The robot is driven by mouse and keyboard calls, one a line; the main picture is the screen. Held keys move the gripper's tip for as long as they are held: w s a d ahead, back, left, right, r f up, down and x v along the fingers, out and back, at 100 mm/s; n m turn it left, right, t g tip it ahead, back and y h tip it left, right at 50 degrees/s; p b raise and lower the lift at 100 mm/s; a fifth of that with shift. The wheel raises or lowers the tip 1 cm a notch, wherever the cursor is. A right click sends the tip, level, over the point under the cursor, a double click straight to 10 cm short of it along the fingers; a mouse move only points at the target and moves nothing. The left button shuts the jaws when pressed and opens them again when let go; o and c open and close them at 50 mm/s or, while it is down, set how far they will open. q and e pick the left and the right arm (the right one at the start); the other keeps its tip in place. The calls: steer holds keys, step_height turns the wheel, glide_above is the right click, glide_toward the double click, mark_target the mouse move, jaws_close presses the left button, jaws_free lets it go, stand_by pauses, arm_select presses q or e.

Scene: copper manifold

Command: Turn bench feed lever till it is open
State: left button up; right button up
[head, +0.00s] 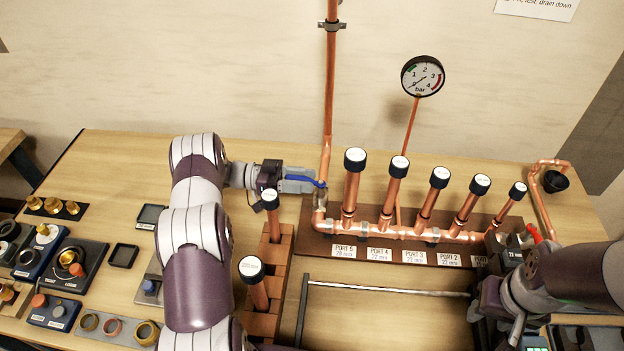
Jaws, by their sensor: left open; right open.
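A blue lever (306,180) sits on the copper feed pipe (326,155) at the left end of the manifold (400,230). It points left from the pipe, roughly across it. My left gripper (303,182) is open at the lever, its fingers beside the blue handle. I cannot tell whether they touch it. My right gripper (484,308) is at the lower right, open, partly hidden by its own arm, and well away from the blue lever. A red lever (534,233) shows at the manifold's right end.
Several capped copper stubs (353,185) stand along the manifold. A round gauge (422,76) rises behind it. More capped pipes (271,215) stand in a wooden rack just below my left gripper. Fittings and trays (123,255) cover the left of the bench.

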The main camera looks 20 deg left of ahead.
arm_select(q)
steer(key=shift+s+a, duration=0.1)
steer(key=shift+c, duration=0.3)
jaws_close()
steer(key=shift+s+r+n+t+y+p, duration=0.25)
steer(key=shift+n+t+p, duration=0.15)
steer(key=shift+t+p, duration=0.2)
steer(key=shift+s+r+n+t+y+p, duration=0.15)
steer(key=shift+r+n+t+p, duration=0.1)
steer(key=shift+n+t+p, duration=0.25)
steer(key=shift+s+d+f+n+t+y, duration=0.2)
steer(key=shift+f+n+t+y, duration=0.35)
steer(key=shift+t, duration=0.55)
steer(key=shift+d+r, duration=0.1)
steer(key=shift+o, duration=0.3)
jaws_free()
steer(key=shift+w, duration=0.1)
